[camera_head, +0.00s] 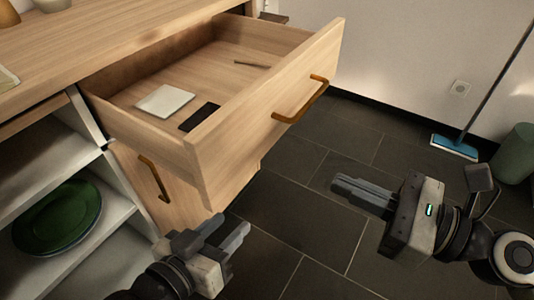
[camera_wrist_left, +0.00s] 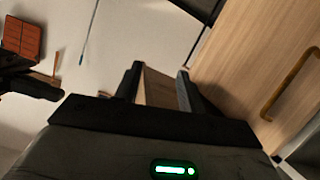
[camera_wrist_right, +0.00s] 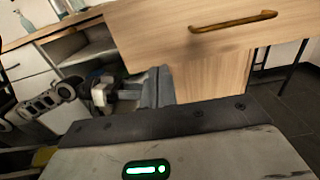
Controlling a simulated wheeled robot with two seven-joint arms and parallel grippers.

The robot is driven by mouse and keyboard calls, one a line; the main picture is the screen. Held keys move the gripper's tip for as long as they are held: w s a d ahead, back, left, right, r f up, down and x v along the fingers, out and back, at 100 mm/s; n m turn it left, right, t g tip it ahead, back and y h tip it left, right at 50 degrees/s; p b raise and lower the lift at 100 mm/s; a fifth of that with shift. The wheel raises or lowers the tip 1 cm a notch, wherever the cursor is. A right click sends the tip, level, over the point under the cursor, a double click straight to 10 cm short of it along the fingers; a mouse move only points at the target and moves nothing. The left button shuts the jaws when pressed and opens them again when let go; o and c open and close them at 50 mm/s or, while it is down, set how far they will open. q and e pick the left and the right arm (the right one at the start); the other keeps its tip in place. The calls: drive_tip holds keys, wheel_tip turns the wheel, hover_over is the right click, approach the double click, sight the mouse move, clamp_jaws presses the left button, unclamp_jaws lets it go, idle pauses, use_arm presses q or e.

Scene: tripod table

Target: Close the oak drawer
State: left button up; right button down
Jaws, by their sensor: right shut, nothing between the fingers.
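The oak drawer (camera_head: 270,105) is pulled well out of the wooden cabinet, with its front panel and brown bar handle (camera_head: 300,98) facing right. Its front also shows in the right wrist view (camera_wrist_right: 160,37), with the handle (camera_wrist_right: 235,22). My left gripper (camera_head: 230,229) is open and empty, below the drawer's near corner and apart from it. Its spread fingers show in the left wrist view (camera_wrist_left: 158,82). My right gripper (camera_head: 337,186) is shut and empty, to the right of and below the drawer front, not touching it. Its fingers point left toward the cabinet side.
A white pad (camera_head: 164,101), a dark flat item (camera_head: 199,117) and a thin stick (camera_head: 250,64) lie in the drawer. A cabinet door with a handle (camera_head: 153,178) is below. A green plate (camera_head: 57,218) sits on an open shelf. A mop (camera_head: 455,147) stands by the wall. Tiled floor before the drawer is free.

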sight(249, 143)
drive_tip(key=p+x, duration=0.6)
drive_tip(key=x, duration=0.6)
drive_tip(key=shift+w+a+r, duration=0.1)
drive_tip(key=shift+a+r, duration=0.05)
drive_tip(key=shift+a, duration=0.1)
use_arm(q)
drive_tip(key=shift+s+a+f+g+y, duration=0.1)
drive_tip(key=shift+a+f+g+y, duration=0.25)
drive_tip(key=shift+f+g, duration=0.25)
drive_tip(key=shift+s+a+f+g+y, duration=0.1)
drive_tip(key=shift+a+f+g+y, duration=0.25)
drive_tip(key=shift+f, duration=0.35)
drive_tip(key=shift+s+a+f+g+y, duration=0.1)
drive_tip(key=shift+a+f+g+y, duration=0.2)
drive_tip(key=shift+f+g, duration=0.3)
use_arm(e)
drive_tip(key=shift+w+a, duration=0.25)
drive_tip(key=shift+a, duration=0.2)
